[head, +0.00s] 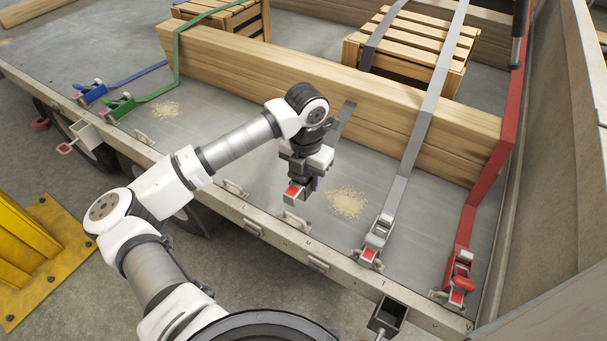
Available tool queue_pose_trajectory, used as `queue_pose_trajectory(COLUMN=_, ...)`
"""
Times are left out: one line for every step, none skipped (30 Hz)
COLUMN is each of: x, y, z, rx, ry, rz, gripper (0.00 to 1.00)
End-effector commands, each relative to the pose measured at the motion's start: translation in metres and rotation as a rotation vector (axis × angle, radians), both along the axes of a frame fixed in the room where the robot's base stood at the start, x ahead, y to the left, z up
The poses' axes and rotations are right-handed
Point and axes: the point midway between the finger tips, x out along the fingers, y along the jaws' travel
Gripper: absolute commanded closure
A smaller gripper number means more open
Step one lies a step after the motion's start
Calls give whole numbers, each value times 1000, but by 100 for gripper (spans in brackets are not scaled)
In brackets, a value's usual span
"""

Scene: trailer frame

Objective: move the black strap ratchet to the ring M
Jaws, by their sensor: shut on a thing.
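My gripper (308,172) is shut on the black strap ratchet (293,193), whose red part shows below the jaws. It holds the ratchet over the trailer deck, between the long timber beams and the near side rail. Part of the black strap (346,117) shows beside my wrist against the beams. More dark strap lies over the slatted crate behind. Several metal rings line the near rail, among them one (297,221) just below the held ratchet.
A grey strap ratchet (373,246) and a red strap ratchet (460,286) sit at the rail to the right. Green (120,106) and blue (92,93) ratchets are at far left. Timber beams (400,110) block the deck's back. Sawdust (346,203) lies right of my gripper.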

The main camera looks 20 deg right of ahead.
Motion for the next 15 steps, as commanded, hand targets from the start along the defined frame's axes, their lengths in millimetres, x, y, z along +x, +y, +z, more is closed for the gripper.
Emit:
queue_pose_trajectory(x=0, y=0, z=-2, rx=-1, ry=-1, rz=0, gripper=92)
queue_pose_trajectory(x=0, y=0, z=-4, rx=-1, ry=-1, rz=0, gripper=92)
queue_pose_trajectory(x=0, y=0, z=-6, rx=-1, ry=0, rz=0, gripper=92)
queue_pose_trajectory(x=0, y=0, z=-8, rx=-1, ry=0, rz=1, gripper=92)
queue_pose_trajectory(x=0, y=0, z=-10, rx=-1, ry=0, rz=1, gripper=92)
queue_pose_trajectory(x=0, y=0, z=-13, rx=-1, ry=0, rz=1, gripper=92)
queue_pose_trajectory(x=0, y=0, z=-16, rx=-2, ry=1, rz=1, gripper=92)
queue_pose_trajectory(x=0, y=0, z=-18, rx=-2, ry=1, rz=1, gripper=92)
queue_pose_trajectory(x=0, y=0, z=-21, rx=-2, ry=1, rz=1, gripper=92)
queue_pose_trajectory(x=0, y=0, z=-24, rx=-2, ry=1, rz=1, gripper=92)
queue_pose_trajectory(x=0, y=0, z=-26, rx=-1, ry=0, rz=1, gripper=92)
queue_pose_trajectory(x=0, y=0, z=-29, rx=-1, ry=0, rz=1, gripper=92)
queue_pose_trajectory(x=0, y=0, z=-32, rx=-1, ry=0, rz=1, gripper=92)
queue_pose_trajectory(x=0, y=0, z=-34, rx=-1, ry=0, rz=1, gripper=92)
queue_pose_trajectory(x=0, y=0, z=-38, rx=-2, ry=1, rz=1, gripper=92)
